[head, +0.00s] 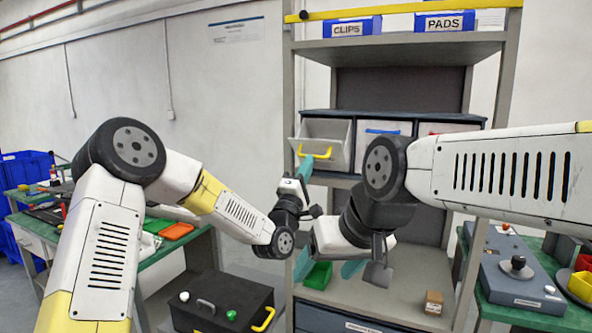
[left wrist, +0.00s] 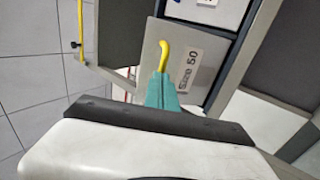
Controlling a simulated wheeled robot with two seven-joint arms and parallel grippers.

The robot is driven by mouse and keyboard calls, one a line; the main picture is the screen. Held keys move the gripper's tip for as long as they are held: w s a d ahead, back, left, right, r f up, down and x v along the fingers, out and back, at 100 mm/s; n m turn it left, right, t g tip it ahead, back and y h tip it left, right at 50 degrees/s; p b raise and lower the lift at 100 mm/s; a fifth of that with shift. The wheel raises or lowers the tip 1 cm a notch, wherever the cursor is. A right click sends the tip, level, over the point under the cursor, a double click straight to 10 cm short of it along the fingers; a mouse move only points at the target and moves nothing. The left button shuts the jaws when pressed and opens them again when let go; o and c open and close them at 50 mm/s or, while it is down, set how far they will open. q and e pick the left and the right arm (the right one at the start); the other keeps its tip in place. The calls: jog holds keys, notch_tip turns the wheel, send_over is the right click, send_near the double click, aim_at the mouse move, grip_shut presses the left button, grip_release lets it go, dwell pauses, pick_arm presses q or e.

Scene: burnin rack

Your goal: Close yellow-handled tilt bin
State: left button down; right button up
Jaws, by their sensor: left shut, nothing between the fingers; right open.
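The yellow-handled tilt bin (head: 338,130) is the left one of the bins on the middle shelf. Its light front is tipped outward, so it stands open, with the yellow handle (head: 314,153) low on the front. In the left wrist view the bin front (left wrist: 200,60) carries a "SIZE 50" label beside the yellow handle (left wrist: 165,55). My left gripper (head: 305,167) is shut and empty, its teal tips at the handle; the left wrist view shows the tips (left wrist: 161,85) over the handle's lower end. Whether they touch is unclear. My right gripper (head: 328,268) is open, lower down, above the lower shelf.
The blue-handled bin (head: 382,129) and red-handled bin (head: 440,128) beside it look closed. A green box (head: 318,276) and small brown box (head: 433,302) sit on the lower shelf. The rack's left post (head: 288,90) stands close to the bin. Green workbenches flank the rack.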

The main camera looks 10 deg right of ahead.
aim_at(315, 144)
pick_arm(q)
jog(key=shift+w+d+r+g+y, duration=0.15)
jog(key=shift+w+r+g+y, duration=0.2)
jog(key=shift+r, duration=0.3)
jog(key=shift+w+d+r+g+y, duration=0.1)
jog(key=shift+d+r+g+y, duration=0.1)
jog(key=shift+r+g, duration=0.4)
jog(key=shift+w+d+r+g+y, duration=0.15)
jog(key=shift+w+r+g+y, duration=0.1)
jog(key=shift+r, duration=0.5)
jog(key=shift+w+d+r+g+y, duration=0.45)
jog(key=shift+w+r+g, duration=0.1)
jog(key=shift+r, duration=0.25)
jog(key=shift+w+d+r+g+y, duration=0.35)
jog(key=shift+w+r+g+y, duration=0.15)
jog(key=shift+r, duration=0.25)
jog(key=shift+w+d+r+g, duration=0.3)
jog(key=shift+w+g, duration=0.05)
jog(key=shift+w, duration=0.1)
jog(key=shift+w+d+r, duration=0.4)
jog(key=shift+w+r, duration=0.05)
jog(key=shift+w, duration=0.2)
jog(key=shift+w+d+r, duration=0.4)
jog(key=shift+w+r, duration=0.05)
jog(key=shift+w, duration=0.2)
jog(key=shift+w+r, duration=0.1)
jog(key=shift+r, duration=0.1)
